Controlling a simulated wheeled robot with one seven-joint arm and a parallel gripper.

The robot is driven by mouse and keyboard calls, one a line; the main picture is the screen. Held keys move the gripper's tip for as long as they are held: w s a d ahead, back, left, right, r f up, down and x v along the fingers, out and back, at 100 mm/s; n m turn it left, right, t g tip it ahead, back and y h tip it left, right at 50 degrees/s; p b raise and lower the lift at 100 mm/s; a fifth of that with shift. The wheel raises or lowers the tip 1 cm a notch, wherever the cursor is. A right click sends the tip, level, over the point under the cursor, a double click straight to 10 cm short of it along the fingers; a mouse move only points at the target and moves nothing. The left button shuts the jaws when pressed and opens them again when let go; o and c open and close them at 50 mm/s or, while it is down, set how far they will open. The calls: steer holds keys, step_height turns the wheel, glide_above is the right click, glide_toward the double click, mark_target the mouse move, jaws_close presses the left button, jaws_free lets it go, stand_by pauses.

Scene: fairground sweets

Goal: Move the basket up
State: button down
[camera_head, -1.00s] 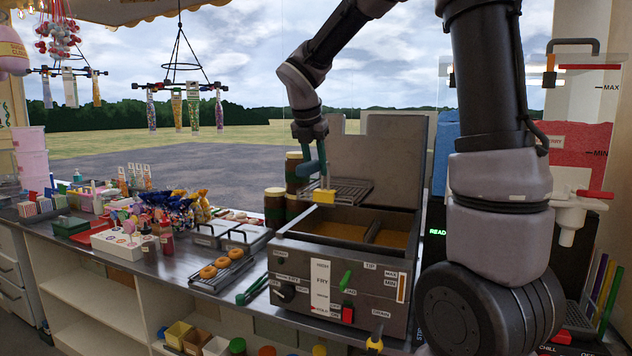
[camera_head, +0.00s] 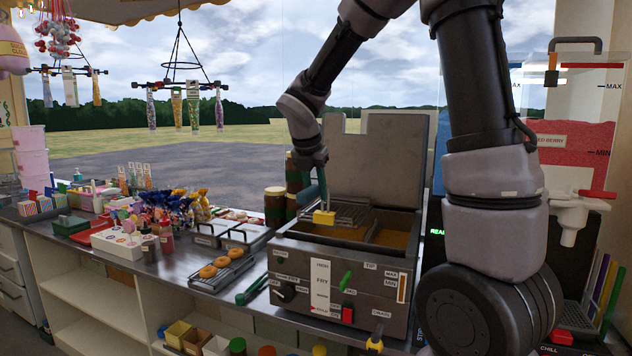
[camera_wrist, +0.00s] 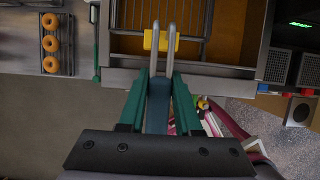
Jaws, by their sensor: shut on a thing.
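The wire basket (camera_head: 352,213) has a yellow handle grip (camera_head: 324,218). It sits low at the left bay of the steel fryer (camera_head: 345,262), about level with the rim. My gripper (camera_head: 322,202) reaches down from above with teal fingers and is shut on the yellow grip. In the wrist view, the yellow grip (camera_wrist: 160,41) lies at my gripper's fingertips (camera_wrist: 163,42), and the basket's wires (camera_wrist: 187,18) lie over orange-brown oil. The right bay (camera_head: 393,239) holds oil with no basket in it. How deep the basket's underside is remains hidden.
The fryer's raised back panel (camera_head: 375,160) stands behind the bays. Dark jars (camera_head: 275,207) stand to its left. A rack of doughnuts (camera_head: 222,268) and green tongs (camera_head: 252,289) lie on the left counter. A red drink dispenser (camera_head: 570,155) stands at right.

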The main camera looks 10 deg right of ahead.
mark_target(307, 190)
step_height(307, 190, down, 2)
steer(key=shift+s+a+r, duration=0.1)
steer(key=shift+s+a, duration=0.4)
steer(key=shift+s, duration=0.15)
steer(key=shift+s+a, duration=0.45)
steer(key=shift+s, duration=0.2)
steer(key=shift+f, duration=1.65)
steer(key=c, duration=0.5)
jaws_free()
steer(key=v, duration=1.1)
steer(key=shift+d, duration=0.1)
